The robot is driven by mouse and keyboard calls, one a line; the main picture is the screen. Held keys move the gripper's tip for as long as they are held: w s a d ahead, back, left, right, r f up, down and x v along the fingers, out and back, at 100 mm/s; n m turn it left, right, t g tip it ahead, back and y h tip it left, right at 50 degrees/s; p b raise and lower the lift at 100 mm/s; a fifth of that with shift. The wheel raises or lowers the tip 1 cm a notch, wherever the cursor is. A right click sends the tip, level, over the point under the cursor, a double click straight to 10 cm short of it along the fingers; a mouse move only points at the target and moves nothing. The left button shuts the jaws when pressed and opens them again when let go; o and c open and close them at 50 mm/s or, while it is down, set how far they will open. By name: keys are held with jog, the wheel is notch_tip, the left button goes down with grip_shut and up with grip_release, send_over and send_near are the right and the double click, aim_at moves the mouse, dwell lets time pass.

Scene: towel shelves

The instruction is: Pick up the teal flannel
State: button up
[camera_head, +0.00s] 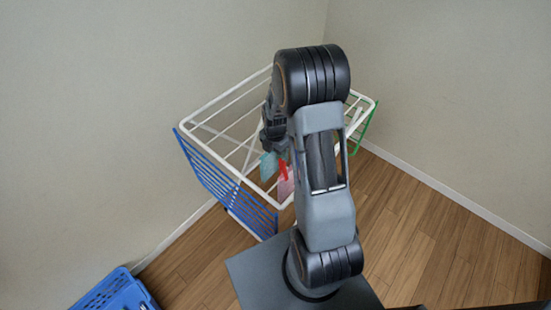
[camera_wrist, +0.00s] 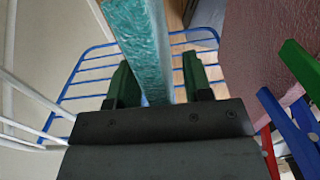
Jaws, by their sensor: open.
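The teal flannel (camera_wrist: 143,40) hangs on the white drying rack (camera_head: 215,101) and shows edge-on as a narrow strip in the wrist view. In the head view a small part of it (camera_head: 267,166) shows below my gripper (camera_head: 273,138). In the wrist view my gripper (camera_wrist: 160,82) is open, with one dark green finger on each side of the strip. Gaps show between the fingers and the cloth. The flannel's lower end goes out of sight behind the gripper body.
A pink flannel (camera_wrist: 262,50) hangs close on the right, with red, blue and green pegs (camera_wrist: 290,125) near my gripper. A blue wire side panel (camera_head: 225,180) is on the rack. A blue crate (camera_head: 118,292) stands on the floor at lower left. The floor at right is clear.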

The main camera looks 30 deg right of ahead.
jog(key=shift+c, duration=0.2)
grip_shut()
jog(key=shift+r, duration=0.15)
